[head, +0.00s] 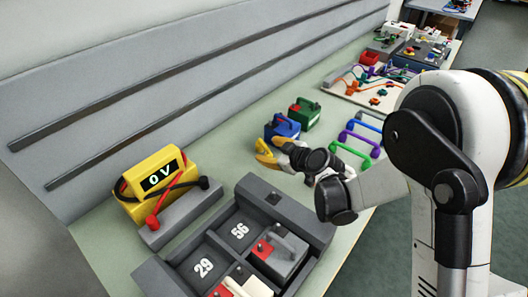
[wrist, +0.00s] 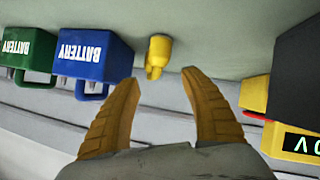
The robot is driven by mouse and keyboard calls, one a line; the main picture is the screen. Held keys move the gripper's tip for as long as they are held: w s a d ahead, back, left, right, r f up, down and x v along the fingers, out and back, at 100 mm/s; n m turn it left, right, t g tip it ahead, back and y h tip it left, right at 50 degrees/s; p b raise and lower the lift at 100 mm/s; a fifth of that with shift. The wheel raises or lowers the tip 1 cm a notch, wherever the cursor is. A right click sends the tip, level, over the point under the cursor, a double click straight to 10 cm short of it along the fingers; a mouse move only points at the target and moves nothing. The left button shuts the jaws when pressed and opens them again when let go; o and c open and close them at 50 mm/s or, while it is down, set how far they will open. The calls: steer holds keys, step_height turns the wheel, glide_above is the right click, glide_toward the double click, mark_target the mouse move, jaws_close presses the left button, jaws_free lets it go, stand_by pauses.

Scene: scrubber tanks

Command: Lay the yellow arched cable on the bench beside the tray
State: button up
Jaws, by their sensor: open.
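My gripper (head: 264,152) is open above the bench, past the far end of the dark grey tray (head: 309,226) in the head view. In the wrist view its two yellow fingers (wrist: 160,80) are spread with nothing held between them. A small yellow piece (wrist: 158,52) with a rounded body and short prongs lies ahead, between the fingertips; it may be the yellow arched cable seen end-on, but I cannot tell its full shape. I cannot pick it out in the head view, where the yellow fingers may hide it.
Blue (head: 282,126) and green (head: 304,113) batteries stand close beyond my gripper. Several arched cables, including a green one (head: 352,152) and a purple one (head: 357,141), stand to the right. A yellow meter (head: 155,178) reading 0 V stands left of the tray, near the wall.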

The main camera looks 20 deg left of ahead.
mark_target(265, 147)
steer(key=b+x, duration=0.1)
steer(key=x, duration=0.1)
steer(key=b+x, duration=0.1)
steer(key=x, duration=0.2)
steer(key=shift+w+d+r, duration=0.15)
steer(key=shift+w+r, duration=0.05)
steer(key=shift+w, duration=0.05)
jaws_close()
